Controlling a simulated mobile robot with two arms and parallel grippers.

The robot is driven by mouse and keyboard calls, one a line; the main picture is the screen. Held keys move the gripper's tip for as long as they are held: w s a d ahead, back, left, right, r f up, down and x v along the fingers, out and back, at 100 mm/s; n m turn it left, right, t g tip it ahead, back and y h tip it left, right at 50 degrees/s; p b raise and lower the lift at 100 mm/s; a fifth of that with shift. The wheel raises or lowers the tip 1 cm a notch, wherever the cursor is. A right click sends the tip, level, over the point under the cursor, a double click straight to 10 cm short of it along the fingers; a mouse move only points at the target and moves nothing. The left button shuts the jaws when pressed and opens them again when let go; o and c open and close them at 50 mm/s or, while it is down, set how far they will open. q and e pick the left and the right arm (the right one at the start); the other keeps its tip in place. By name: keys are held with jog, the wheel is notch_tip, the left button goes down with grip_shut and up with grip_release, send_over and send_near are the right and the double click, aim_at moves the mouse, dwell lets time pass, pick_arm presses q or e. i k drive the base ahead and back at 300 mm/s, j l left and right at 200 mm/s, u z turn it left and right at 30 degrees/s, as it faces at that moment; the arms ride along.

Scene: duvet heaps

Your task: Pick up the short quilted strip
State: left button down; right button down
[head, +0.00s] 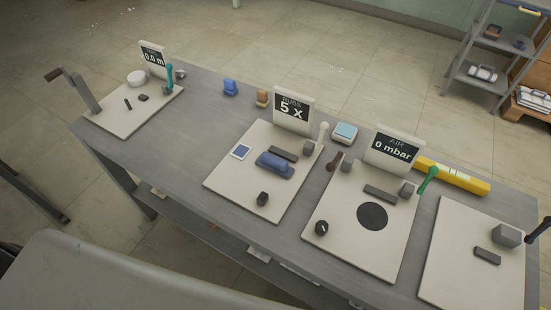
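I cannot pick out a short quilted strip for certain in the head view. A blue padded-looking block (275,165) lies on the middle board, in front of the sign reading "5 x". Neither of my grippers is in view.
The long grey table (190,135) holds several pale boards with signs, knobs and dark blocks. A yellow bar (452,176) lies along the back right edge. A light-blue box (345,133) stands between two signs. A shelf rack (490,45) stands behind.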

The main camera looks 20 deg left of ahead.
aim_at(271, 163)
jog(key=k+j+u, duration=0.2)
jog(key=j, duration=0.25)
jog(key=j+u, duration=0.15)
jog(key=j, duration=0.35)
jog(key=k+j+u, duration=0.2)
jog(key=j, duration=0.3)
jog(key=i+l, duration=0.05)
